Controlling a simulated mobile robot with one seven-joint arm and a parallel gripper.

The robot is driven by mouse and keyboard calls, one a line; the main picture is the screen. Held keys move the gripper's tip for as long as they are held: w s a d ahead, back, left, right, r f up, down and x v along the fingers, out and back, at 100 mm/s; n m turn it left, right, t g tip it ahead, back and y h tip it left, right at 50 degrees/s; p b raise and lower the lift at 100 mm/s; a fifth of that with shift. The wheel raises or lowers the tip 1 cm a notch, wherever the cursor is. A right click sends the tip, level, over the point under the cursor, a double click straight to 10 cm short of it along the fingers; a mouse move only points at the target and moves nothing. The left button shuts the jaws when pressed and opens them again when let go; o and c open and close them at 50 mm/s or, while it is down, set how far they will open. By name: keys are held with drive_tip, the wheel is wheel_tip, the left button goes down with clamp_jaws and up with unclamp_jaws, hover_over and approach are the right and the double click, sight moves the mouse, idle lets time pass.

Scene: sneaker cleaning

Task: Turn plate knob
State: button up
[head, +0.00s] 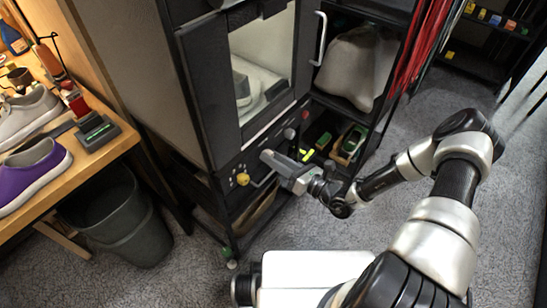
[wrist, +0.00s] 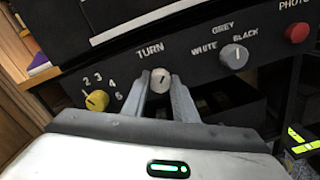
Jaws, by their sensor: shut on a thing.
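A small light grey knob (wrist: 160,76) under the word TURN sits on the dark front panel (wrist: 200,62) in the wrist view. My gripper (wrist: 160,88) is shut on this knob, with one finger on each side of it. The knob's pointer line looks roughly upright. In the head view my gripper (head: 268,160) reaches the panel below the cabinet window, and it hides the knob there.
A yellow knob (wrist: 97,100) with numbers is left of my gripper; it also shows in the head view (head: 243,179). A grey WHITE-GREY-BLACK knob (wrist: 234,56) and a red PHOTO button (wrist: 297,32) are to the right. A door handle (head: 320,40) stands out above.

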drive_tip(key=o, duration=1)
drive_tip(key=shift+o, duration=0.2)
drive_tip(key=shift+d, duration=0.1)
drive_tip(key=p+v, duration=0.1)
drive_tip(key=v, duration=1.6)
drive_tip(key=shift+s+p, duration=0.2)
drive_tip(key=shift+p, duration=0.1)
drive_tip(key=shift+d, duration=0.1)
